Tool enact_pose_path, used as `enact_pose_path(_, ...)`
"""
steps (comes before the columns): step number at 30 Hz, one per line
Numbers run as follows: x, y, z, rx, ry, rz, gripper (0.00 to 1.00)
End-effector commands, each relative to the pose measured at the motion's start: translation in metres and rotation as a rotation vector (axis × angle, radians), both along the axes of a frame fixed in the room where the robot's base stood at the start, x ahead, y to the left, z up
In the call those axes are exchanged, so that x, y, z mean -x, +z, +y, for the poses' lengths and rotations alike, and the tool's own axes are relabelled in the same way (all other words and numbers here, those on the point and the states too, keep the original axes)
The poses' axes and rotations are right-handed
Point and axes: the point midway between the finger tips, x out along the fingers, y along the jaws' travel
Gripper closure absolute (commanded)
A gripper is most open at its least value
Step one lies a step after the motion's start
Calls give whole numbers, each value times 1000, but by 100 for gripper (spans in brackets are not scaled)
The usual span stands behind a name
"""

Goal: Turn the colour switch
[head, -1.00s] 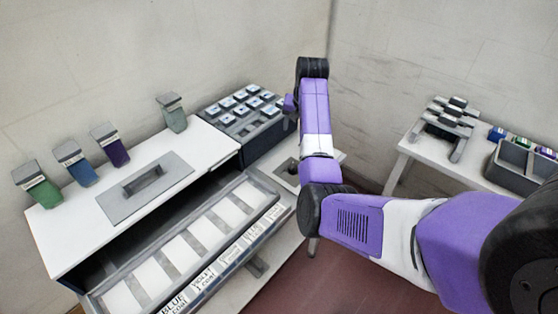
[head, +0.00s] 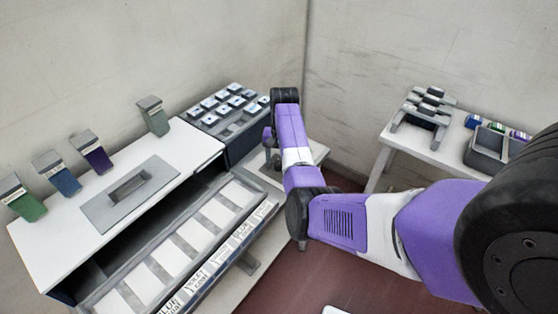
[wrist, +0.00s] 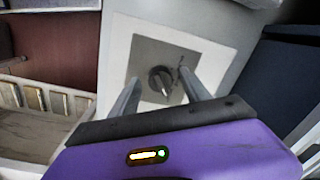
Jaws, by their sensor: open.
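The colour switch (wrist: 162,80) is a dark round knob with a light pointer. It sits on a square grey plate (wrist: 146,53) set in a white surface in the wrist view. My gripper (wrist: 158,74) is open, with one finger on each side of the knob. I cannot tell whether either finger touches it. The pointer slants toward the lower right in the wrist view. In the head view my arm reaches down over the small white shelf, and the knob is largely hidden there.
A white side table (head: 408,139) stands at right.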

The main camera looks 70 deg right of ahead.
Motion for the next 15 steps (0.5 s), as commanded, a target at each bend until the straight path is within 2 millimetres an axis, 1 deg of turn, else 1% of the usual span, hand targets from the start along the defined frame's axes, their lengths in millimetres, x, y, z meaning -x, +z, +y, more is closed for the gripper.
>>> enact_pose_path(7, 0, -2, 0, 1, 0, -1, 45)
enact_pose_path(8, 0, -2, 0, 1, 0, -1, 47)
enact_pose_path(9, 0, -2, 0, 1, 0, -1, 55)
enact_pose_path(11, 0, -1, 0, 1, 0, 0, 66)
enact_pose_path(15, 0, -1, 0, 1, 0, 0, 94)
